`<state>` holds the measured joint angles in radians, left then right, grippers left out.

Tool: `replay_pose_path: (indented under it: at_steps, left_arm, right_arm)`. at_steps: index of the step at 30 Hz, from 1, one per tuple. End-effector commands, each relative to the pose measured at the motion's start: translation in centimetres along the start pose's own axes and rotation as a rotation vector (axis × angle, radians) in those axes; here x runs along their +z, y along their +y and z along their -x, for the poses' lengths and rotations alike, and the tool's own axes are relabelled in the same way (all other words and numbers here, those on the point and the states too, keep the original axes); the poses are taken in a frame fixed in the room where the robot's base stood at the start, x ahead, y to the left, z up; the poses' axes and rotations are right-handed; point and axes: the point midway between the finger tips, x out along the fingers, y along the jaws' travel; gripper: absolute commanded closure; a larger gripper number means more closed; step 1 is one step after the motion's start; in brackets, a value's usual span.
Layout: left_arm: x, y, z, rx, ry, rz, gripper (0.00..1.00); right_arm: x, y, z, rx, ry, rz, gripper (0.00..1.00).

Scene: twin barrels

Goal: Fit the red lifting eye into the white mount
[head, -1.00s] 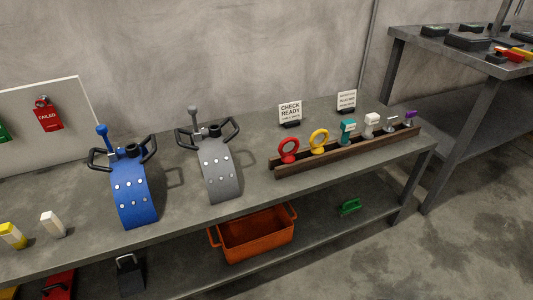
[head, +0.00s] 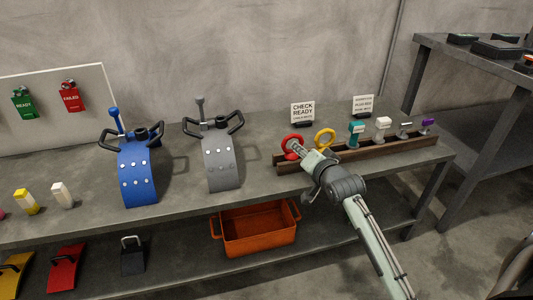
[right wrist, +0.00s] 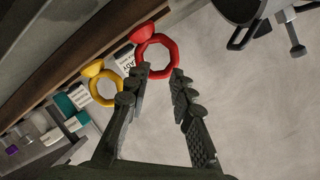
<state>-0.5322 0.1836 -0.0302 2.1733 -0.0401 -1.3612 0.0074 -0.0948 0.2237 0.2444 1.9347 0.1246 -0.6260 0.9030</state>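The red lifting eye (head: 288,139) stands at the left end of a dark wooden rack (head: 345,157) on the bench. My right gripper (head: 299,149) is at it and hides part of it. In the right wrist view the fingers (right wrist: 162,73) are apart, with the red ring (right wrist: 168,42) at and just beyond their tips. I cannot tell whether they touch it. A white block (head: 62,195) stands on the bench at left, and a white-topped piece (head: 382,124) stands in the rack; which is the white mount I cannot tell. My left gripper is not in view.
A yellow eye (head: 325,138) stands close right of the red one, then a teal piece (head: 356,132). A grey barrel (head: 219,164) and a blue barrel (head: 137,174) stand left of the rack. An orange bin (head: 258,232) is on the lower shelf.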

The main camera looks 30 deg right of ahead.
Motion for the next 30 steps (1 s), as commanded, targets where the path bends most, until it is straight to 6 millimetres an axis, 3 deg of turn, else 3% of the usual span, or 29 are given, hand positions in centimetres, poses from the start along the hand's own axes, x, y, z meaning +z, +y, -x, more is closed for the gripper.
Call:
replay_pose_path:
  at_steps: [5,21,29,30]
  left_arm:
    - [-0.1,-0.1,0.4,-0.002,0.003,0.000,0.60]
    - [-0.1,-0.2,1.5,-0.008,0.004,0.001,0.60]
    - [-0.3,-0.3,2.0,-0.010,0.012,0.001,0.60]
    - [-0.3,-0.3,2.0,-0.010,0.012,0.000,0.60]
  right_arm:
    - [-1.1,-0.6,-1.0,-0.019,0.024,-0.035,0.77]
    - [-0.5,-1.1,-7.7,-0.019,0.021,-0.031,0.77]
    - [-0.5,-1.1,-7.9,-0.018,0.021,-0.031,0.77]
    - [-0.5,-1.1,-7.9,-0.018,0.021,-0.031,0.81]
